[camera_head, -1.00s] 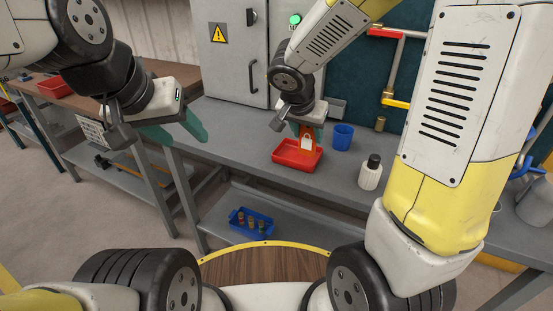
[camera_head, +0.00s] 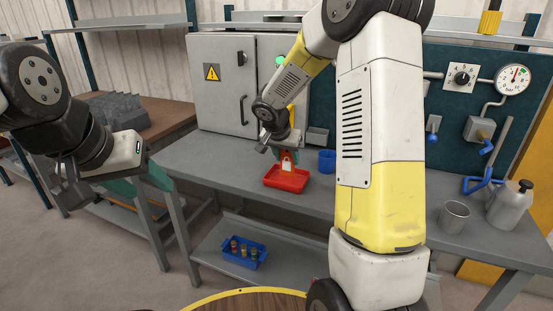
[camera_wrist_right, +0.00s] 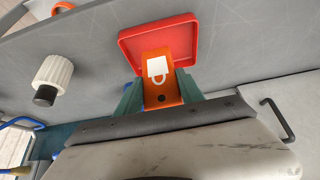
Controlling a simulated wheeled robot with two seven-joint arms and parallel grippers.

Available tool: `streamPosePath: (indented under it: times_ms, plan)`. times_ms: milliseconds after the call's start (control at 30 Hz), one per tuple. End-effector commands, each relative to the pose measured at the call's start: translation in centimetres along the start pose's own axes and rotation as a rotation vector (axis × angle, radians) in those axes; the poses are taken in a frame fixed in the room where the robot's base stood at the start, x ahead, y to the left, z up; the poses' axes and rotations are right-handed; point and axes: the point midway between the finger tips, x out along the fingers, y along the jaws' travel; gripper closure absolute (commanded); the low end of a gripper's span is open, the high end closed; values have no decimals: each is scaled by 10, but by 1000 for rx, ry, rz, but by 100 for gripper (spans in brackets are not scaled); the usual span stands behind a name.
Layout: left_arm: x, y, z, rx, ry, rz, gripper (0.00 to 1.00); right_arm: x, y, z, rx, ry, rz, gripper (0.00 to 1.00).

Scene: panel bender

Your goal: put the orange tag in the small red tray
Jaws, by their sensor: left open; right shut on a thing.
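The orange tag (camera_head: 287,168) has a white padlock picture on it. My right gripper (camera_head: 288,154) is shut on its upper end and holds it hanging over the small red tray (camera_head: 286,184) on the grey bench. In the right wrist view the tag (camera_wrist_right: 158,72) lies between the teal fingers (camera_wrist_right: 160,94), and its far end overlaps the red tray (camera_wrist_right: 190,32). I cannot tell whether the tag touches the tray floor. My left gripper (camera_head: 150,182) is open and empty at the left, away from the tray.
A blue cup (camera_head: 327,160) stands right of the tray. A white bottle with a black cap (camera_wrist_right: 54,74) shows in the wrist view. A metal mug (camera_head: 454,216) and a jug (camera_head: 508,206) stand further right. A blue bin (camera_head: 243,252) with several small items is on the lower shelf.

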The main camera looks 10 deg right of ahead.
Motion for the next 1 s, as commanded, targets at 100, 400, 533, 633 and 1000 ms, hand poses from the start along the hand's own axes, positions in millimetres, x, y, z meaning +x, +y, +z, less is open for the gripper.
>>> streamPosePath:
  times_ms: [100,400,533,633,1000]
  plan:
    - [0,0,0,0,0,0,46,10,-7,-14,1,1,0,95]
    - [0,0,0,0,0,0,46,36,-9,-5,-3,-3,2,95]
    - [0,0,0,0,0,0,46,43,-9,-1,0,0,0,95]
    - [0,0,0,0,0,0,46,43,-9,-1,1,1,-1,95]
    - [0,0,0,0,0,0,46,46,-9,1,0,0,0,34]
